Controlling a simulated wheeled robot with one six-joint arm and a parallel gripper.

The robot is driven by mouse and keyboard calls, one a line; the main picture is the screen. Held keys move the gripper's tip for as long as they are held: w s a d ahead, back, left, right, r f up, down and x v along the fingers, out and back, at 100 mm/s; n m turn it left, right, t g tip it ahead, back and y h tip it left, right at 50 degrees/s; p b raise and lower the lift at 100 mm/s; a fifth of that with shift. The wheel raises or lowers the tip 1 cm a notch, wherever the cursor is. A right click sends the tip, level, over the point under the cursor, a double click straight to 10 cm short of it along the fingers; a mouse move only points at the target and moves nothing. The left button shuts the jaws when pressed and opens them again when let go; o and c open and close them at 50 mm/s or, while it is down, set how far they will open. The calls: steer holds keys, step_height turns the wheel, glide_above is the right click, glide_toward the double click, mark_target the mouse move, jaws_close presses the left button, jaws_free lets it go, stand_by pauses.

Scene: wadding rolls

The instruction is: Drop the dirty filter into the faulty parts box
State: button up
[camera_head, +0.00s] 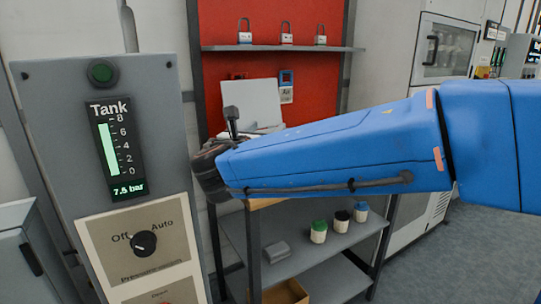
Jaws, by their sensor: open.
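My blue arm (340,150) reaches in from the right across the middle of the view. Its dark wrist end (207,172) is in front of the shelf unit, close to the right side of the tank panel. I cannot make out gripper fingers there. A small black upright piece (231,118) shows just above the wrist, and I cannot tell what it belongs to. I cannot pick out a dirty filter. An open brown box (288,292) stands low in the shelf unit, cut off by the bottom edge. I can read no label on it, so I cannot tell whether it is the faulty parts box.
The grey tank panel (60,130) with a gauge and knob stands at left. The shelf unit has a red back (300,70) and padlocks on top. Jars (318,232) and a grey item (276,251) sit on the lower shelf (350,238). Free floor (470,250) lies at right.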

steer(key=v, duration=0.7)
steer(key=shift+s, duration=0.25)
steer(key=s+d+f+m+g+h, duration=0.1)
steer(key=d+f+m+g, duration=0.25)
steer(key=d, duration=0.65)
steer(key=s+d+f+m+g+h, duration=0.1)
steer(key=d+f+m+g, duration=0.3)
steer(key=d, duration=0.5)
steer(key=s+d+f+m+g+h, duration=0.1)
steer(key=d+f+m+g, duration=0.1)
steer(key=d+f+m, duration=0.6)
steer(key=s+d+f+m+g+y, duration=0.1)
steer(key=s+d+f+m+y, duration=0.2)
steer(key=s+m, duration=0.6)
steer(key=s+d+f+m+g+y, duration=0.2)
steer(key=s+d+f+m+y, duration=0.2)
steer(key=s+m, duration=0.5)
step_height(320, 180, down, 4)
steer(key=shift+s+d+r, duration=0.1)
steer(key=shift+s+d, duration=0.75)
steer(key=shift+d, duration=0.35)
